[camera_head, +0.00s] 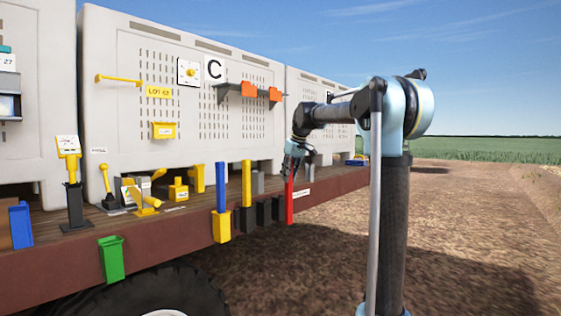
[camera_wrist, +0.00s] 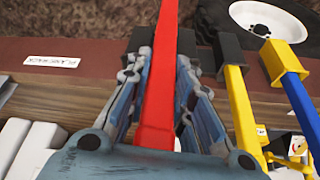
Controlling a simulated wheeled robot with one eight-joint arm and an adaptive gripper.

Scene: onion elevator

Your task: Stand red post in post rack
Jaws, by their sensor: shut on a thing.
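The red post (camera_head: 289,202) hangs upright from my gripper (camera_head: 292,165) at the trailer bed's front edge. In the wrist view, my gripper (camera_wrist: 160,115) is shut around the red post (camera_wrist: 160,70), whose far end runs out of the frame. The post rack is a row of black sockets (camera_head: 264,212) on the edge. The post's lower part shows in front of the edge, just right of these sockets. In the wrist view, a black socket (camera_wrist: 142,38) shows beside and behind the post. I cannot tell whether the post is inside it.
A yellow post (camera_head: 246,180) and a blue post (camera_head: 220,185) stand left of the red post. The blue one is in a yellow socket (camera_head: 221,228). A green bin (camera_head: 111,259) hangs further left. Pale crates (camera_head: 180,90) stand behind. Bare ground (camera_head: 470,240) lies right.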

